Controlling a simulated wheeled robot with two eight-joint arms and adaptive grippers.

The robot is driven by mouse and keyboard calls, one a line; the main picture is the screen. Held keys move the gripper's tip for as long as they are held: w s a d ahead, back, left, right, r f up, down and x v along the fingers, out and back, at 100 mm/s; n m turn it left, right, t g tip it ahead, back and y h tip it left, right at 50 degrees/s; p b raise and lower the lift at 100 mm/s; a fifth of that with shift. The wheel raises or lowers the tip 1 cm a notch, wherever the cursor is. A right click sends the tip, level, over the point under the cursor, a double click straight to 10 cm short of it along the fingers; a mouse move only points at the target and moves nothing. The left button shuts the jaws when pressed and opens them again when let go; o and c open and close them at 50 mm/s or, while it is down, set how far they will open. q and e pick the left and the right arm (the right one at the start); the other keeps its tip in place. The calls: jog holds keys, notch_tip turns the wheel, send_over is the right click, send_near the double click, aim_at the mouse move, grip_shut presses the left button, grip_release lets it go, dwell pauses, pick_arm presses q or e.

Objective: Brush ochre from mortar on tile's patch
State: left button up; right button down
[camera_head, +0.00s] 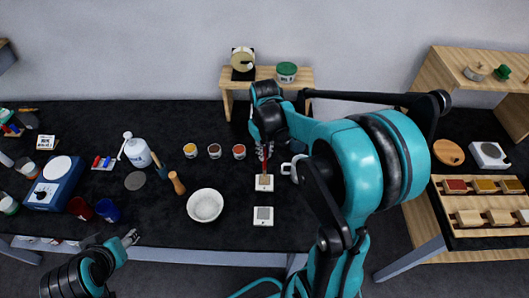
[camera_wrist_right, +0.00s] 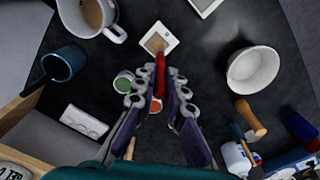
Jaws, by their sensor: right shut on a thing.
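My right gripper (camera_head: 264,148) is shut on a red-handled brush (camera_wrist_right: 160,75), which points down at a white tile (camera_head: 264,187) in the middle of the black table. The tile has a tan patch (camera_wrist_right: 155,44); the brush tip is over or on it, and I cannot tell whether they touch. A second white tile (camera_head: 263,222) with a grey patch lies nearer. A white bowl, apparently the mortar (camera_head: 205,205), stands left of the tiles; its inside looks pale. My left gripper (camera_head: 131,238) is low at the left near the table's front edge, its jaws unclear.
A white jug (camera_wrist_right: 95,17) stands right of the tan-patched tile. A shelf (camera_head: 290,75) stands at the back.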

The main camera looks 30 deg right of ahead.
aim_at(265, 162)
jog(key=shift+r+p, duration=1.15)
jog(key=shift+r, duration=0.4)
jog(key=shift+f, duration=0.2)
notch_tip(265, 162, down, 7)
jog(key=b, duration=0.6)
jog(key=shift+f+b, duration=0.75)
jog(key=shift+f, duration=0.2)
dwell(0.5)
